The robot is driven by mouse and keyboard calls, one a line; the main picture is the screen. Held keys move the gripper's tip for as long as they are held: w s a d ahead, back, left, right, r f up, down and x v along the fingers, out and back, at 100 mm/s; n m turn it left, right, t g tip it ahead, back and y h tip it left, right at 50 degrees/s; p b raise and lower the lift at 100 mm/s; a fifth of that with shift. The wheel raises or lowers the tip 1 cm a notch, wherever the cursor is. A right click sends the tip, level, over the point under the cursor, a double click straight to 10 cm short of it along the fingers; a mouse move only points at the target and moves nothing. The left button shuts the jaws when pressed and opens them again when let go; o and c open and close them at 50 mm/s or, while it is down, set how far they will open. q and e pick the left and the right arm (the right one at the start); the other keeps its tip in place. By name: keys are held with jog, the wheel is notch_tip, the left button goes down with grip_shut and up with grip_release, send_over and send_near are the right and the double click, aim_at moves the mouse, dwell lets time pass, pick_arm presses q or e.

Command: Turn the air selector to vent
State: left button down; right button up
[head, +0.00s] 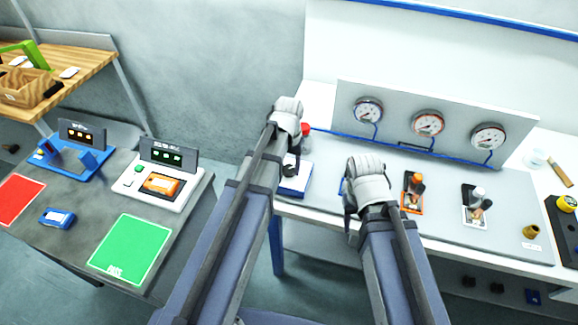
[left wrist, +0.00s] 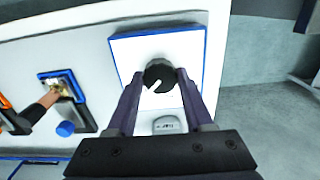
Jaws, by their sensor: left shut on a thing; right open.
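The air selector is a black round knob (left wrist: 159,76) with a white pointer mark, on a white blue-edged plate (left wrist: 190,50) in the left wrist view. The pointer slants toward the lower left of that view. My left gripper (left wrist: 160,84) is shut on the knob, one finger on each side. In the head view my left gripper (head: 291,165) is over the white block (head: 298,180) and mostly hides the knob. My right gripper (head: 350,220) is open above the panel, seemingly empty.
A gauge board with several dials, such as this gauge (head: 428,123), stands behind. An orange-framed valve (head: 412,202) and a white-framed valve (head: 473,215) are right of my right gripper. A red knob (head: 305,129) is behind my left gripper. A grey bench (head: 75,230) is at left.

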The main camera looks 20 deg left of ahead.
aim_at(289, 169)
pick_arm(q)
jog(key=shift+c, duration=1.4)
grip_release()
notch_tip(289, 169, up, 8)
jog(key=p, duration=0.8)
jog(key=shift+f, duration=0.1)
jog(key=s+d+f+m+b, duration=0.1)
jog(key=s+d+f+b, duration=0.3)
jog(key=s, duration=0.3)
jog(key=s+d+f+m+y+b, duration=0.1)
jog(key=s+d+f+m+b, duration=0.1)
jog(key=s+d+f+b, duration=0.2)
jog(key=s+d, duration=0.2)
jog(key=s, duration=0.1)
jog(key=shift+s+d+f+b, duration=0.2)
jog(key=shift+s+d+b, duration=0.1)
jog(key=shift+b, duration=0.05)
